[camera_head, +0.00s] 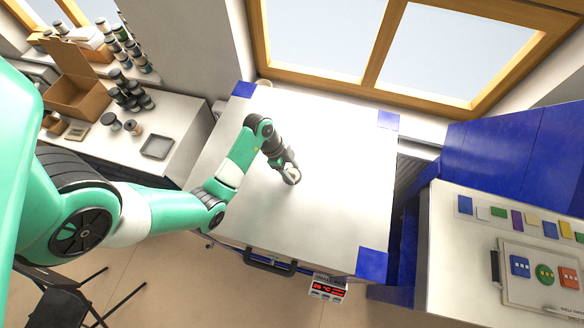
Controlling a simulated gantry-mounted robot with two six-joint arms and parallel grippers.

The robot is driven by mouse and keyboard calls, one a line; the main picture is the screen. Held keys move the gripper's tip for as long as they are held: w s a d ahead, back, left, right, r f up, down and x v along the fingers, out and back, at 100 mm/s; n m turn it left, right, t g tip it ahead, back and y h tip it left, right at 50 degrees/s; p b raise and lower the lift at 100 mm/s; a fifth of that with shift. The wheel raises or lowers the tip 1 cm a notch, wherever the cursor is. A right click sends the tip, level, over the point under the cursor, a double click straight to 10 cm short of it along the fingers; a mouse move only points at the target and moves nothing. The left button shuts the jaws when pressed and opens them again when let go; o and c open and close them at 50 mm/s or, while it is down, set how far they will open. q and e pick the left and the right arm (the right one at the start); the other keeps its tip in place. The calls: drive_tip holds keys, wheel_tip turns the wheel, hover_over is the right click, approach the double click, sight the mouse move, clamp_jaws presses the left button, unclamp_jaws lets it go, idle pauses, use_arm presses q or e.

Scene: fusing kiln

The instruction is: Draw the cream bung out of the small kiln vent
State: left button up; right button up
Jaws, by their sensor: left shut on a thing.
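The kiln (325,150) stands in the middle, seen from above, with a white lid and blue corners. My left gripper (291,177) is over the middle of the lid, shut on the cream bung (292,173). The bung is small and partly hidden by the fingers. The vent is hidden under the gripper and bung, and I cannot tell whether the bung is still seated in it or clear of it. My right gripper is not in view.
A black handle (270,263) and a controller with a red display (327,288) are at the kiln's front. A side table (460,255) with coloured glass pieces is on the right. A bench (178,125) with jars and a cardboard box (78,82) is on the left. The lid around the gripper is clear.

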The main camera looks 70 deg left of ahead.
use_arm(q)
drive_tip(key=shift+r, duration=0.7)
idle(0.5)
drive_tip(key=shift+r, duration=1.7)
